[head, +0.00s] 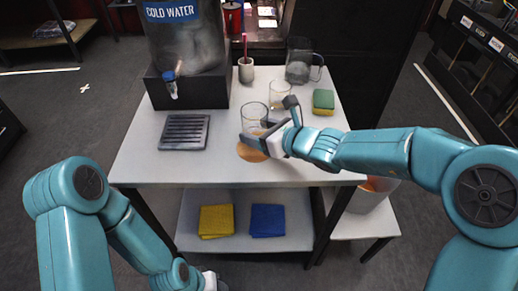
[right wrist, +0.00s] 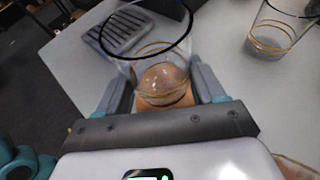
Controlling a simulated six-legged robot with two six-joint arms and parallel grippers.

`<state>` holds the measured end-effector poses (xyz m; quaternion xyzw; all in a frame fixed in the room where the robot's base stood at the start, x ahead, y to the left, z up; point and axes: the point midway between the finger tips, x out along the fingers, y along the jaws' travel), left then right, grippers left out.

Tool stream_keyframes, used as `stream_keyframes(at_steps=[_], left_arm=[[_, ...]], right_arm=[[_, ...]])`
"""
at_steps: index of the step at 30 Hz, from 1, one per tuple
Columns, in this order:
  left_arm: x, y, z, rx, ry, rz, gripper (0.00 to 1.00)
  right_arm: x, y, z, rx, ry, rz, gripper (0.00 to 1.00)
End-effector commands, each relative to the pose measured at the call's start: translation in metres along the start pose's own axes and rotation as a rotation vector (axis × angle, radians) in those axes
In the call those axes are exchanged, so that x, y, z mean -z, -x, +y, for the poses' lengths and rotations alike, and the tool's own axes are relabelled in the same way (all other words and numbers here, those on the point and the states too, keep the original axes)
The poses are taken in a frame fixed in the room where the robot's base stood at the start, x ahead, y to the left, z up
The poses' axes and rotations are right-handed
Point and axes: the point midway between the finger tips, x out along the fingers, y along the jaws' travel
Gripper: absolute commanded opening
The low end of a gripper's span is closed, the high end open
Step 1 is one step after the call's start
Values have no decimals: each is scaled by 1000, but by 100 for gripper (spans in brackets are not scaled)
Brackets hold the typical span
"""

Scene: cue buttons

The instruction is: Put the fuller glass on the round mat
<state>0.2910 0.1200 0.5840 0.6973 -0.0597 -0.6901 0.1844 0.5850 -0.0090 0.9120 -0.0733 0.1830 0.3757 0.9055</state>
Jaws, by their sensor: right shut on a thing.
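My right gripper (head: 268,140) is shut on a clear glass (head: 253,116), which stands about upright between the fingers. In the right wrist view the held glass (right wrist: 150,50) has thin gold bands, and the round orange-brown mat shows through and below its base. In the head view the mat (head: 247,153) lies near the table's front edge, partly hidden by the gripper. I cannot tell whether the glass touches it. A second gold-banded glass (head: 280,92) stands farther back; it also shows in the right wrist view (right wrist: 272,35). The water levels are hard to read.
A water dispenser (head: 186,90) stands at the table's back left, with a dark drip tray (head: 184,132) before it. A cup (head: 246,71), a pitcher (head: 300,66) and a green-yellow sponge (head: 323,101) stand behind and right. The front left tabletop is clear.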

Motion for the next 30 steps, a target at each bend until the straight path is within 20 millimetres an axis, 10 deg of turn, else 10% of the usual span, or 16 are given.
stream_keyframes(at_steps=[9,20,21,22,30], left_arm=[[0,-12,-5,0,0,0,43],[0,-15,-6,0,0,0,43],[0,-14,-5,0,0,0,43],[0,-14,-5,0,0,0,43],[0,-14,-5,0,0,0,43]], right_arm=[[40,-17,0,0,-2,-1,30],[43,-18,0,1,0,-2,30],[42,-18,0,0,0,-1,78],[42,-18,0,0,0,-1,88],[42,-18,0,0,0,-1,94]])
